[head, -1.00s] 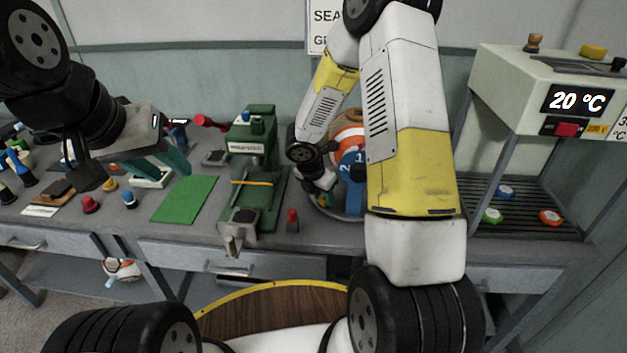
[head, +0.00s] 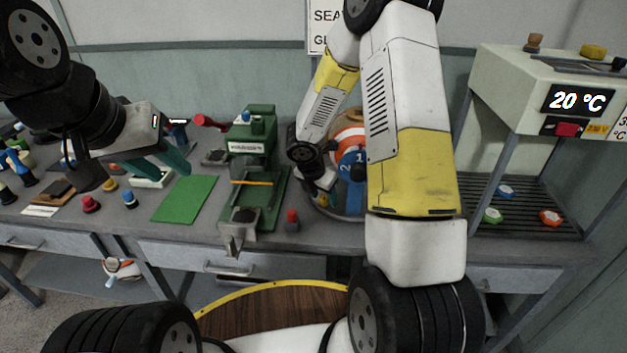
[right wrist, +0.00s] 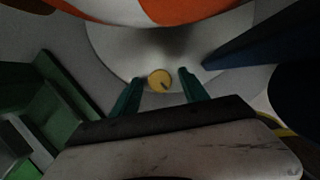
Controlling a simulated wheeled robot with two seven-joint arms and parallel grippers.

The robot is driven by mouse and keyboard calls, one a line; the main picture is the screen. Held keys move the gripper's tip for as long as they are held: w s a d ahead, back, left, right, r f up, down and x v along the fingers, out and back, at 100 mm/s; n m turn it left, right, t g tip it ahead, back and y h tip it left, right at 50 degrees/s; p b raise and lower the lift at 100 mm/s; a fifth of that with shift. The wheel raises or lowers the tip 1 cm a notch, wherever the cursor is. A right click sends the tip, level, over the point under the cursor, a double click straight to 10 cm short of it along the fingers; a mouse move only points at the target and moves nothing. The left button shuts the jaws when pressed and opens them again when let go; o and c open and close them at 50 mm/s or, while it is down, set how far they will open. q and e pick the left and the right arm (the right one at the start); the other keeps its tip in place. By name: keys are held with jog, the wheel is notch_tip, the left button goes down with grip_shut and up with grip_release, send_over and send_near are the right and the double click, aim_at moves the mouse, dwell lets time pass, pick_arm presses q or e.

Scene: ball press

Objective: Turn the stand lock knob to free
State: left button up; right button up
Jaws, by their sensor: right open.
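A yellow round knob (right wrist: 160,80) with a dark mark sits low on the grey stand (right wrist: 115,50), under an orange and white ball (right wrist: 150,8). My right gripper (right wrist: 160,88) is open, with one teal finger on each side of the knob; I cannot tell whether they touch it. In the head view the ball (head: 350,138) shows behind my right arm, and the knob is hidden. My left gripper (head: 165,164) is open and empty above the bench, left of the green mat.
A green press (head: 250,150) stands left of the ball stand, with a small red-topped piece (head: 292,220) between them. A green mat (head: 185,198) lies left of the press. A heater cabinet (head: 530,90) reading 20 °C stands at the right. A dark blue part (right wrist: 245,38) flanks the right gripper.

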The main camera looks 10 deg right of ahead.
jog(key=v, duration=0.7)
jog(key=shift+r, duration=0.3)
jog(key=shift+s+a, duration=0.1)
